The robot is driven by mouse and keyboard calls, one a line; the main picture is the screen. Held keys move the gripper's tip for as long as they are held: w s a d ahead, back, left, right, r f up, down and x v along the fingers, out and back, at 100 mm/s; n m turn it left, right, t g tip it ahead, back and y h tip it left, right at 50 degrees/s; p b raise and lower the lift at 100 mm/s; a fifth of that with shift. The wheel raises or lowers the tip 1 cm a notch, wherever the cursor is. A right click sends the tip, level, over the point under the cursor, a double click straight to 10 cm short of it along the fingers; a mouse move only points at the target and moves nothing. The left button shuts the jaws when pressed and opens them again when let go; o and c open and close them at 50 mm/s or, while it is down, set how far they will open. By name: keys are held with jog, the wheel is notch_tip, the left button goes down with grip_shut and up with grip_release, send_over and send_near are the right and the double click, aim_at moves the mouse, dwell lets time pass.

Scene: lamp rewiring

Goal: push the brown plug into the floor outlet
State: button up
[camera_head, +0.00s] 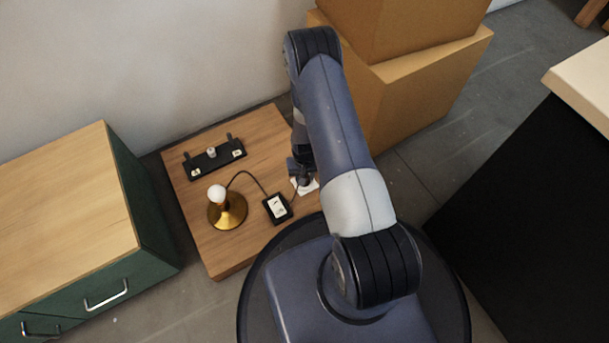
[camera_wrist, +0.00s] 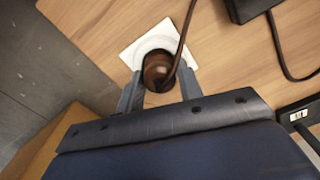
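The brown plug (camera_wrist: 157,72) sits between the two fingers of my gripper (camera_wrist: 158,90) in the wrist view, with its brown cord running up from it. The fingers touch or nearly touch its sides, and it looks gripped. The plug is over the round recess of the white floor outlet (camera_wrist: 133,54); how deep it sits cannot be told. In the head view the white outlet (camera_head: 312,186) shows at the right side of the wooden board, partly hidden by my gripper (camera_head: 304,183). The plug itself is hidden there.
On the wooden board (camera_head: 240,255) stand a brass lamp base with a white bulb (camera_head: 227,212), a black box with a white face (camera_head: 277,208) and a black rack (camera_head: 215,158). A green cabinet (camera_head: 150,210) is at left; cardboard boxes (camera_head: 420,95) stand behind my arm.

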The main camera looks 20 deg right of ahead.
jog(key=o, duration=0.4)
jog(key=shift+r, duration=0.1)
notch_tip(320, 180, up, 11)
jog(key=p, duration=0.4)
jog(key=shift+f, duration=0.2)
notch_tip(320, 180, down, 11)
jog(key=b, duration=0.4)
jog(key=shift+r, duration=0.3)
